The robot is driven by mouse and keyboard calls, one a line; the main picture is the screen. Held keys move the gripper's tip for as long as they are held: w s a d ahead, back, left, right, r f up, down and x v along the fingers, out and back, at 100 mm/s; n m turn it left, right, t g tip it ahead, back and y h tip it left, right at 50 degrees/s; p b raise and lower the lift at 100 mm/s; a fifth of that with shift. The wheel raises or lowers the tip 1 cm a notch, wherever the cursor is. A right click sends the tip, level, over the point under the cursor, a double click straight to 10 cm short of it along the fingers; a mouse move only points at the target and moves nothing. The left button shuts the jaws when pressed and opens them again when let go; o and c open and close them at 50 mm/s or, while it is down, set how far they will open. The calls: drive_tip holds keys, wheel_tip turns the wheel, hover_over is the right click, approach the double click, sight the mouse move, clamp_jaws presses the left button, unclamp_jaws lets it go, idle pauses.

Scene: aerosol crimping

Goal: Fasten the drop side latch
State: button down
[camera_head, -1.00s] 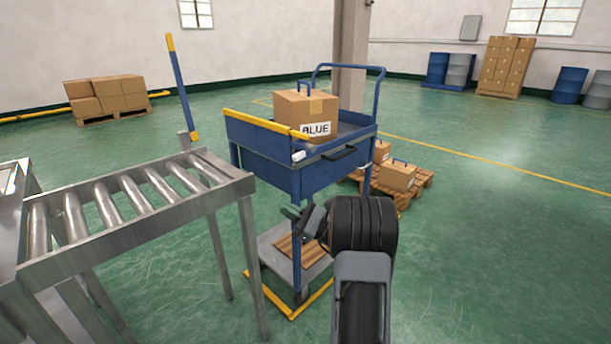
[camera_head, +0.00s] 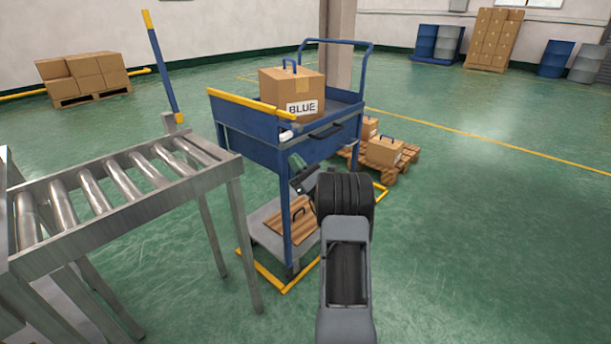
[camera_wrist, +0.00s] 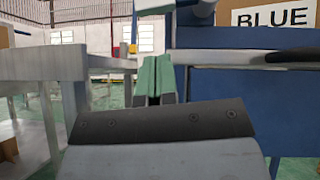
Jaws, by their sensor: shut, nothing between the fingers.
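The blue cart's drop side (camera_head: 245,141) stands raised, with a yellow strip along its top edge. A white latch part (camera_head: 287,135) sits at its near corner. Whether the latch is engaged cannot be told.
A box labelled BLUE (camera_head: 291,91) stands on the cart's top tray. A roller conveyor (camera_head: 120,200) stands close on the left, with a narrow gap to the cart. A pallet with boxes (camera_head: 385,160) is behind the cart. The floor to the right is clear.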

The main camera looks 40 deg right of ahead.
drive_tip(key=shift+w+a+r+b, duration=0.1)
drive_tip(key=shift+r+b, duration=0.05)
drive_tip(key=shift+r, duration=0.6)
drive_tip(key=shift+w+a+r+b, duration=0.1)
drive_tip(key=shift+a+r+b, duration=0.1)
drive_tip(key=shift+r, duration=0.55)
drive_tip(key=shift+a+r+b, duration=0.1)
drive_tip(key=shift+r+b, duration=0.05)
drive_tip(key=shift+r, duration=0.6)
drive_tip(key=shift+r, duration=0.1)
drive_tip(key=shift+a+r+p, duration=0.2)
drive_tip(key=shift+r+p, duration=0.6)
drive_tip(key=shift+p, duration=0.1)
drive_tip(key=shift+r, duration=0.1)
drive_tip(key=b, duration=0.3)
approach(287, 138)
wheel_tip(287, 138, down, 6)
drive_tip(key=s, duration=0.1)
drive_tip(key=shift+a, duration=0.2)
drive_tip(key=shift+s, duration=0.15)
